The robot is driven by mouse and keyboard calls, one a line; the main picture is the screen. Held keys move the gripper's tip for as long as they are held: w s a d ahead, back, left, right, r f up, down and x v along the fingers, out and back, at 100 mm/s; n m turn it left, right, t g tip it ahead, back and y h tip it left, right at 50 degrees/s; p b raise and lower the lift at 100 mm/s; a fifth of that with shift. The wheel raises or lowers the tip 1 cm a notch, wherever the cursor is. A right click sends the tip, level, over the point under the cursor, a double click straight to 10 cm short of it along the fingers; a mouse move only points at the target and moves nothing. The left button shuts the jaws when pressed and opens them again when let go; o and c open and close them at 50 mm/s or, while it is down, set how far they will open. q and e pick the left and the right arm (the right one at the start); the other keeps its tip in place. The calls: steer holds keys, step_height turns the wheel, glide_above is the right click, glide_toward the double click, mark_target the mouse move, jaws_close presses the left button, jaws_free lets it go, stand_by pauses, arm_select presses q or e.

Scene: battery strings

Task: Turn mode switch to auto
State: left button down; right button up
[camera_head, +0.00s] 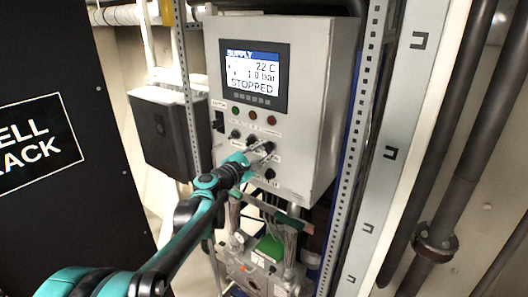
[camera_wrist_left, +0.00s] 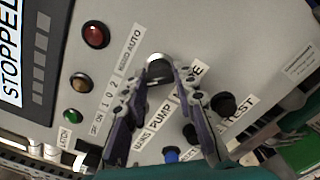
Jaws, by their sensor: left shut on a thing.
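The mode switch (camera_wrist_left: 159,69) is a dark knob with a light rim on the panel face, beside the label with AUTO on it. A label ending in E, partly hidden by a finger, lies on its other side. My left gripper (camera_wrist_left: 165,68) has its fingers on either side of this knob and is shut on it. In the head view my left gripper (camera_head: 262,152) is at the right end of the upper knob row. The exact angle of the knob's pointer is hidden by the fingers. My right gripper is in neither view.
The grey control box (camera_head: 323,100) carries a screen (camera_head: 255,76) reading SUPPLY, 22 C, 1.0 bar, STOPPED. Green, amber and red (camera_wrist_left: 95,35) lamps sit below it. Other knobs are close, including a black one (camera_wrist_left: 223,104). A perforated post (camera_head: 357,130) stands at right.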

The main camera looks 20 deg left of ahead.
arm_select(q)
steer(key=m+b, duration=0.1)
steer(key=m, duration=0.2)
steer(key=shift+f+m+b, duration=0.15)
steer(key=shift+m+b, duration=0.15)
steer(key=m+b, duration=0.1)
steer(key=m, duration=0.3)
steer(key=shift+m, duration=0.3)
steer(key=m+b, duration=0.1)
steer(key=m, duration=0.3)
steer(key=shift+m+b, duration=0.3)
steer(key=shift+b, duration=0.05)
steer(key=shift+s+m+b, duration=0.1)
steer(key=shift+m+b, duration=0.3)
steer(key=shift+m, duration=1.8)
steer(key=c, duration=1.2)
jaws_free()
steer(key=v, duration=1.2)
